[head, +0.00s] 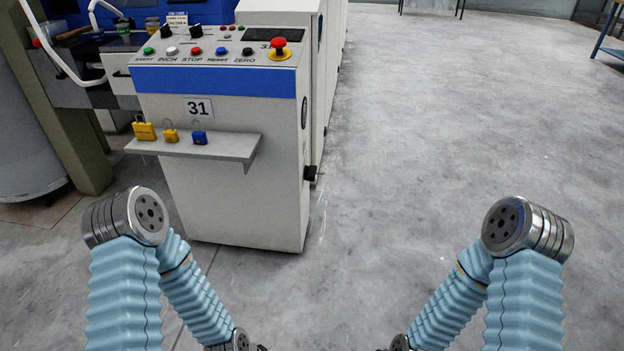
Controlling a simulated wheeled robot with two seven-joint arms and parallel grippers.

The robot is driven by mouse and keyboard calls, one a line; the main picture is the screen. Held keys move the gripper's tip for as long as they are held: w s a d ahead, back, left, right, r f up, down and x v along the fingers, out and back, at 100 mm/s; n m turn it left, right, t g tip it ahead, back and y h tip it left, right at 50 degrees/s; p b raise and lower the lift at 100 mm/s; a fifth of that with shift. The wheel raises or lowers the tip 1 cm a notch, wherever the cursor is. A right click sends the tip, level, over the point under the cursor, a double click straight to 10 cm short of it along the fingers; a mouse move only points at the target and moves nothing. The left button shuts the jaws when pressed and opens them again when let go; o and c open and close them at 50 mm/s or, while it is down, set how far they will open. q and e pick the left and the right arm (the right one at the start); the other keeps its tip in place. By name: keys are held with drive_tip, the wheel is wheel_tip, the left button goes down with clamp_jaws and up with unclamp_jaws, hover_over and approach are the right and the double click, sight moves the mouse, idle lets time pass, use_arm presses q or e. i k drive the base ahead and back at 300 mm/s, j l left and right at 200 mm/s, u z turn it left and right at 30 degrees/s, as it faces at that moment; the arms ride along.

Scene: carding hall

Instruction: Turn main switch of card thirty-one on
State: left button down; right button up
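The control cabinet of card thirty-one (215,205) stands left of the middle in the head view, with a "31" label on its front. A black knob-like part (310,173) sticks out low at its right edge. It may be the main switch, but its position cannot be read. A dark oval fitting (304,113) sits higher on the narrow right side, seen very obliquely. The sloped top panel (215,45) has a row of coloured buttons, black knobs, a dark display and a red emergency button (278,48). Both my grippers are out of view; only my bent arms show.
A shelf (215,148) juts from the cabinet front with a large yellow padlock (144,128), a smaller yellow one (170,133) and a blue one (199,136). Bare concrete floor (430,130) lies free to the right. A blue-framed table (606,35) stands far right.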

sight(310, 172)
drive_tip(key=i+l+u, duration=0.15)
drive_tip(key=l, duration=0.2)
drive_tip(key=i+l+u, duration=0.15)
drive_tip(key=l, duration=0.25)
drive_tip(key=i+l+z, duration=0.1)
drive_tip(key=i+l, duration=0.2)
drive_tip(key=i+l+z, duration=0.1)
drive_tip(key=i+l, duration=0.2)
drive_tip(key=i, duration=0.25)
drive_tip(key=i+l+z, duration=0.15)
drive_tip(key=i, duration=0.3)
